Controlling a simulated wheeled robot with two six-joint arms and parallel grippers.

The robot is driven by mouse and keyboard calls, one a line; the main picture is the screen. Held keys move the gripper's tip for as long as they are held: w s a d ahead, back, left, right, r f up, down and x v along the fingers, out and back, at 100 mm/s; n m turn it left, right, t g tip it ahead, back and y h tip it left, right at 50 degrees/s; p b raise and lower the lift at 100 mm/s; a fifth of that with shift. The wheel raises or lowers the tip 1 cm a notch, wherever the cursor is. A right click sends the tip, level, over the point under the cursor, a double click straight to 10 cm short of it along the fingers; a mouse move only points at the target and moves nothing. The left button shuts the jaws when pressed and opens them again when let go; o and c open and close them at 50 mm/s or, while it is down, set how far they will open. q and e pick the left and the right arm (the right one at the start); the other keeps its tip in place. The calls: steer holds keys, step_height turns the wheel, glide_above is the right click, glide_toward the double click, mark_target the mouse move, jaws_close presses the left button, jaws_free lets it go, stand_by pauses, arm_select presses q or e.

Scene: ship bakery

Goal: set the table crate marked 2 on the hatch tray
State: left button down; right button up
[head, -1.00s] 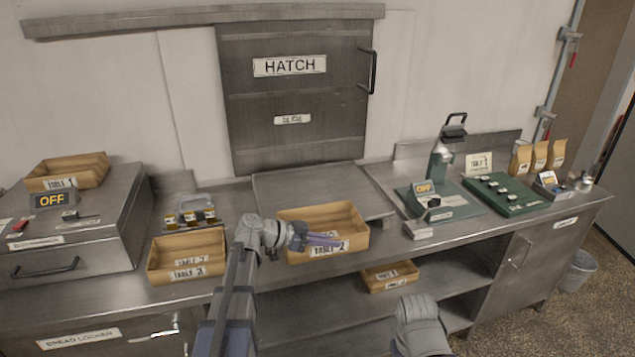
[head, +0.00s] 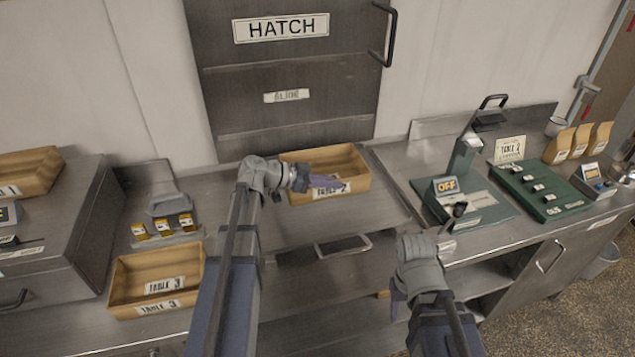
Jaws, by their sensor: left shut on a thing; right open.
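The wooden crate (head: 350,162) is at the back of the steel hatch tray (head: 388,200), in front of the hatch door. Its front label is partly covered by my gripper, with what looks like a 2 showing. My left gripper (head: 326,186) is shut on the crate's front wall. The crate looks level and empty. I cannot tell whether its base touches the tray or is just above it. My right gripper (head: 397,302) is open and empty, low in front of the counter.
A crate marked TABLE 3 (head: 155,285) stands on the counter at left, near small yellow-labelled jars (head: 165,227). Another crate (head: 28,172) is on the steel box at far left. A green device reading OFF (head: 470,205) stands right of the tray. A handle (head: 343,246) shows at the front.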

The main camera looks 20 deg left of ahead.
arm_select(q)
steer(key=shift+w, duration=0.15)
steer(key=shift+f+b, duration=0.45)
steer(key=shift+b, duration=0.1)
step_height(320, 180, down, 9)
steer(key=b, duration=0.9)
steer(key=shift+f, duration=0.15)
steer(key=c, duration=1.5)
jaws_free()
steer(key=o, duration=0.5)
